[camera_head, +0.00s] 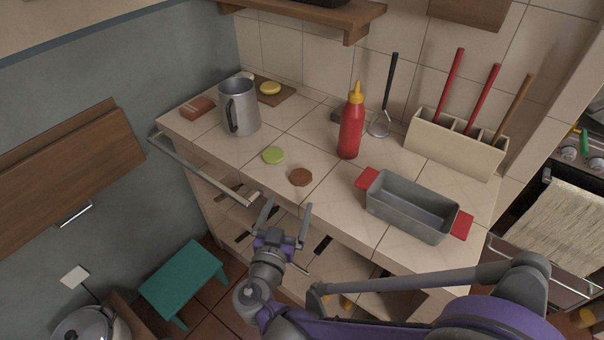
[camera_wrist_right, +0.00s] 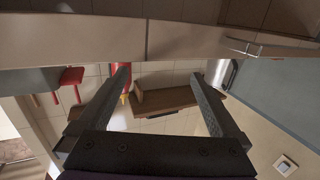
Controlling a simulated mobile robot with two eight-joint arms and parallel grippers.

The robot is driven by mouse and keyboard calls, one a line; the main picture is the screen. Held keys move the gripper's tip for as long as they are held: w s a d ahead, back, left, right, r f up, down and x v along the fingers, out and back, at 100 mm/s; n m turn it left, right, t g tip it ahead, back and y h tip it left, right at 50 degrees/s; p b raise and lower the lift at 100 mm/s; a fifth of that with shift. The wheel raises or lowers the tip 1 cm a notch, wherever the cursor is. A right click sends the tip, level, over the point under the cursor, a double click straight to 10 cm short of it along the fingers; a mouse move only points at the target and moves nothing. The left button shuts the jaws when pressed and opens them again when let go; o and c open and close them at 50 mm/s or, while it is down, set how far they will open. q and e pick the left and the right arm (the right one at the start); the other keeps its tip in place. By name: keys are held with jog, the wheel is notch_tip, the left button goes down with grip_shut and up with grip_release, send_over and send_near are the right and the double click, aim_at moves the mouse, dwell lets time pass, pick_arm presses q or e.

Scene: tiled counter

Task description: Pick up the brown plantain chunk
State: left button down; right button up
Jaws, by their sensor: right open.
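The brown plantain chunk (camera_head: 301,177) is a small flat round piece lying on the tiled counter near its front edge. A green round piece (camera_head: 273,155) lies behind it to the left. My right gripper (camera_head: 287,207) is open and empty in front of the counter edge, just below the brown chunk in the head view and apart from it. In the right wrist view its two fingers (camera_wrist_right: 160,75) stand wide apart with nothing between them, and I cannot make out the chunk there. My left gripper is not in view.
On the counter (camera_head: 327,202), a grey tray with red handles (camera_head: 408,220) stands right of the chunk. A red bottle (camera_head: 351,128) and a metal mug (camera_head: 239,108) stand behind. A rail (camera_head: 205,170) runs along the front left. A green stool (camera_head: 182,278) is below.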

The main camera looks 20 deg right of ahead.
aim_at(299, 182)
jog(key=x, duration=0.9)
jog(key=shift+d+b, duration=0.25)
jog(key=shift+b, duration=0.15)
jog(key=shift+c, duration=0.3)
jog(key=shift+s, duration=0.1)
jog(key=c, duration=1.2)
